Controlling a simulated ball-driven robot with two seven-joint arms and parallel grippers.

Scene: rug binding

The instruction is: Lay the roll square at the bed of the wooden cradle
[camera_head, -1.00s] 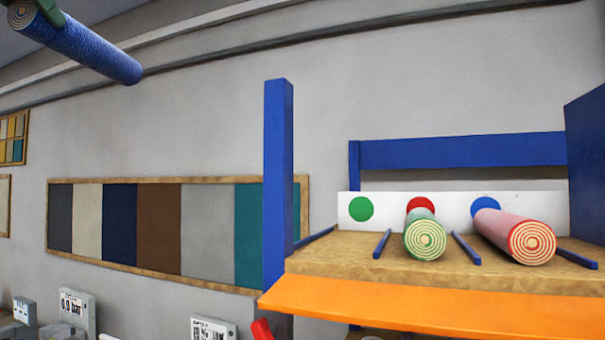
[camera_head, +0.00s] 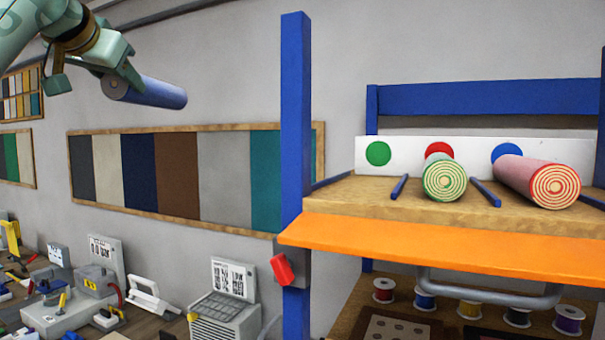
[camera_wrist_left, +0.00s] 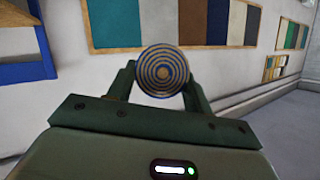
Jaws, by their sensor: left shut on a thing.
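A blue roll (camera_head: 148,92) with a tan-and-blue spiral end hangs in the air at upper left in the head view. My left gripper (camera_head: 122,78) is shut on it near its spiral end. In the left wrist view the spiral end (camera_wrist_left: 162,72) faces the camera between the fingers (camera_wrist_left: 158,88). The roll is well left of the rack and apart from it. A wooden bed (camera_head: 400,203) with blue dividers stands at right; I cannot tell whether this is the cradle. My right gripper is out of view.
A green roll (camera_head: 445,182) and a red roll (camera_head: 535,180) lie on the wooden bed. An orange front edge (camera_head: 440,243) and a tall blue post (camera_head: 296,130) bound the rack. Spools (camera_head: 425,298) sit below. A cluttered bench (camera_head: 150,322) lies lower left.

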